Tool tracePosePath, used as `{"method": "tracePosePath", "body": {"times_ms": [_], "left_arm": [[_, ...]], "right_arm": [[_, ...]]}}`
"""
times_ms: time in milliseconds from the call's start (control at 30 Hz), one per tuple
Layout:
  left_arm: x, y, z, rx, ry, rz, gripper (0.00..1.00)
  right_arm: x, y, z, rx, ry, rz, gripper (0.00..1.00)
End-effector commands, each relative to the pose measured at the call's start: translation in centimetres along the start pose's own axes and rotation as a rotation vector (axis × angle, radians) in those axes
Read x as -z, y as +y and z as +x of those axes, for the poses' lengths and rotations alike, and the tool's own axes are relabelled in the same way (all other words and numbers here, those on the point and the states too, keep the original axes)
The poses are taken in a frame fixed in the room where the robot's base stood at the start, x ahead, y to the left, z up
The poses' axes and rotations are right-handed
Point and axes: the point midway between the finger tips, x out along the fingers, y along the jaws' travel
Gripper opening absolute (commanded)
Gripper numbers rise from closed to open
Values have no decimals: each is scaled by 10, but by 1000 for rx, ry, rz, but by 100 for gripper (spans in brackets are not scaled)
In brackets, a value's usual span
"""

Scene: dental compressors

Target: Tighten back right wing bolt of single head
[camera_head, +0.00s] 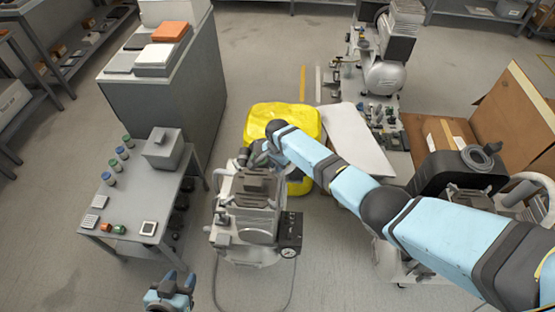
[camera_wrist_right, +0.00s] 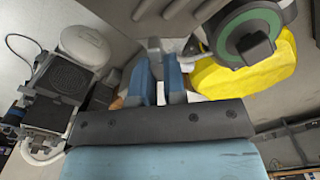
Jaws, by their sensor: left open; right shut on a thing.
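The single head compressor (camera_head: 255,237) stands on the floor in the middle of the head view, with a gauge at its right side. My right gripper (camera_head: 258,155) reaches its far upper edge. In the right wrist view the blue fingers of my right gripper (camera_wrist_right: 158,75) are close together around a small grey part (camera_wrist_right: 154,47), which looks like the wing bolt. The fingers hide most of it, so its seating cannot be told. My left gripper (camera_head: 172,282) is open and empty at the bottom of the head view, left of the compressor and apart from it.
A grey table (camera_head: 132,200) with jars and a grey box stands to the left. A yellow cover (camera_head: 300,113) lies behind the compressor. Other compressors (camera_head: 385,75) and an open cardboard box (camera_head: 515,110) are to the right. A dark round part with a green ring (camera_wrist_right: 278,20) is close beside the right fingers.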

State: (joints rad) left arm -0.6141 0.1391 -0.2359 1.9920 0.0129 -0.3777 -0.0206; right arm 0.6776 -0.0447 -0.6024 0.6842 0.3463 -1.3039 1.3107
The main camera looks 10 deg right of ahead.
Motion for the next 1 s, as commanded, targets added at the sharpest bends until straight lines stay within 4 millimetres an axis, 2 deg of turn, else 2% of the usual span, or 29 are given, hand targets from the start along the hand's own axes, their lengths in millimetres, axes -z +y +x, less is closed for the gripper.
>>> {"method": "tracePosePath", "body": {"times_ms": [100,333,900,933,1000], "left_arm": [[8,0,-5,0,3,0,43],[13,0,-8,1,4,0,43],[10,-1,-7,1,-2,0,43],[10,-1,-7,1,-2,0,43],[10,-1,-7,1,-2,1,43]], "right_arm": [[0,2,-1,-4,-1,66,0],[0,2,0,-2,0,145,0],[1,2,0,-1,2,171,0],[1,2,0,-1,2,171,18],[1,2,0,-1,2,171,22]]}}
